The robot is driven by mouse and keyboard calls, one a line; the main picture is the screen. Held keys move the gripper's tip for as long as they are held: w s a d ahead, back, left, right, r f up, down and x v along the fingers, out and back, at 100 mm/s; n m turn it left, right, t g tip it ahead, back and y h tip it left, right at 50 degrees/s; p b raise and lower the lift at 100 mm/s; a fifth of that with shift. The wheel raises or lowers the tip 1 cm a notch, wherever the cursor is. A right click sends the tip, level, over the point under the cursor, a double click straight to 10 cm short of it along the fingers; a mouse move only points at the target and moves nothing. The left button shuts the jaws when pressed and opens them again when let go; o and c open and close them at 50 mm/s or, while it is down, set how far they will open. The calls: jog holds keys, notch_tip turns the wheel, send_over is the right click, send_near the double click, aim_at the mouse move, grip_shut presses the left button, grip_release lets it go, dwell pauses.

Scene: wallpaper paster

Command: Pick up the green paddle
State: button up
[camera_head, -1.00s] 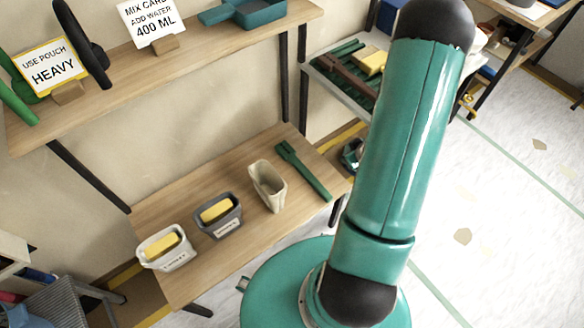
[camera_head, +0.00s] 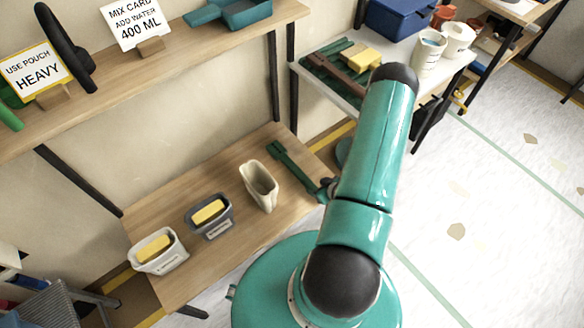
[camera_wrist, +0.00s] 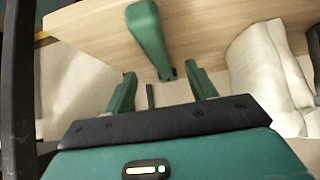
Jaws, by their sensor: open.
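The green paddle (camera_head: 293,166) lies on the lower wooden shelf, to the right of the cream pouch-like container (camera_head: 260,186). Its broad end points to the back left and its other end toward my arm. In the wrist view one end of the paddle (camera_wrist: 149,38) lies just ahead of my gripper (camera_wrist: 160,80), roughly in line with the gap between the fingertips. My gripper is open with nothing held. In the head view my arm mostly hides the gripper near the shelf's right edge.
A white bin (camera_head: 160,252) and a grey bin (camera_head: 210,217), each with a yellow block, stand left on the lower shelf (camera_head: 178,281). An upper shelf (camera_head: 180,65) holds two signs and a teal pan. A side table with a blue box (camera_head: 398,18) stands behind my arm.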

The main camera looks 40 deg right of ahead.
aim_at(309, 183)
jog(key=x, duration=0.7)
jog(key=shift+w+d+f, duration=0.1)
jog(key=shift+d, duration=0.1)
jog(key=c, duration=1.1)
jog(key=shift+o, duration=0.2)
jog(key=shift+r, duration=0.5)
notch_tip(309, 183, up, 2)
jog(key=shift+r, duration=0.2)
jog(key=s+a+r, duration=0.8)
jog(key=s+r, duration=0.1)
jog(key=s, duration=0.2)
jog(key=shift+s+r, duration=0.3)
